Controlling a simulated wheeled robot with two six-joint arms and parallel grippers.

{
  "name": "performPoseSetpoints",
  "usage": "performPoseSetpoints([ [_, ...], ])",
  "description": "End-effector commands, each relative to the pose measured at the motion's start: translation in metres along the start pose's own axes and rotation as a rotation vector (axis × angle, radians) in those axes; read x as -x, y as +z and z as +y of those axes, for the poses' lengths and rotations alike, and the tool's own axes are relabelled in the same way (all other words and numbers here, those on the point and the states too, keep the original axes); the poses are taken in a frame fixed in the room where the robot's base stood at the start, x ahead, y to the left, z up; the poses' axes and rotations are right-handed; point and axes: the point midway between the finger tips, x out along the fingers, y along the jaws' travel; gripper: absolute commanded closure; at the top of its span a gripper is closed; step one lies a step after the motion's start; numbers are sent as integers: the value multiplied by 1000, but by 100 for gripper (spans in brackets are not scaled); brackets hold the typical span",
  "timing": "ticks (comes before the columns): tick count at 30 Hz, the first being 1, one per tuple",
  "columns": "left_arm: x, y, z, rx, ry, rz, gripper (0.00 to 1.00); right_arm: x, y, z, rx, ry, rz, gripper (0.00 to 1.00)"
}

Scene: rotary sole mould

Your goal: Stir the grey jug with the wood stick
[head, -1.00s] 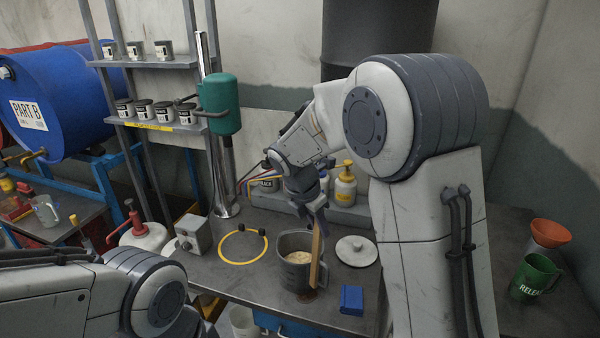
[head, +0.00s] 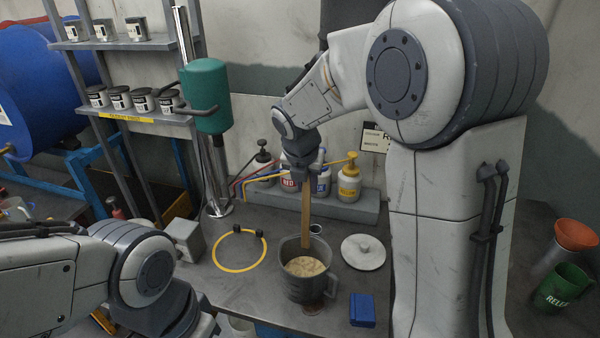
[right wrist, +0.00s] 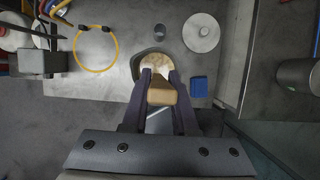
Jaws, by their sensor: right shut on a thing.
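The grey jug (head: 308,287) stands upright on the bench with a pale, creamy mass in it. In the right wrist view the jug (right wrist: 137,66) lies just beyond my fingers. My right gripper (head: 299,168) is above the jug, shut on the wood stick (head: 306,215), which hangs nearly upright. The stick's lower end shows within the jug's mouth, near the back rim; I cannot tell whether it touches the contents. In the right wrist view the stick (right wrist: 162,96) sits between the fingers (right wrist: 160,76). My left gripper is not in view; only its arm shows.
A yellow ring (head: 240,268) lies left of the jug. A round pale lid (head: 363,252) and a blue block (head: 362,310) lie to its right. Several pump bottles stand behind, including a yellow one (head: 349,184). A green jug (head: 565,288) and orange funnel (head: 577,234) are far right.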

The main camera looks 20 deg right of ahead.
Motion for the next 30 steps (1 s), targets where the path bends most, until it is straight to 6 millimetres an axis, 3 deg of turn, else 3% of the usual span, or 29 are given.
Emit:
performPoseSetpoints([
  [15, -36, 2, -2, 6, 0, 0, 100, -31, -13, 0, -2, 0, 0, 100],
  [30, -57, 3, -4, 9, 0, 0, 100, -67, -28, 0, -1, -2, 1, 100],
])
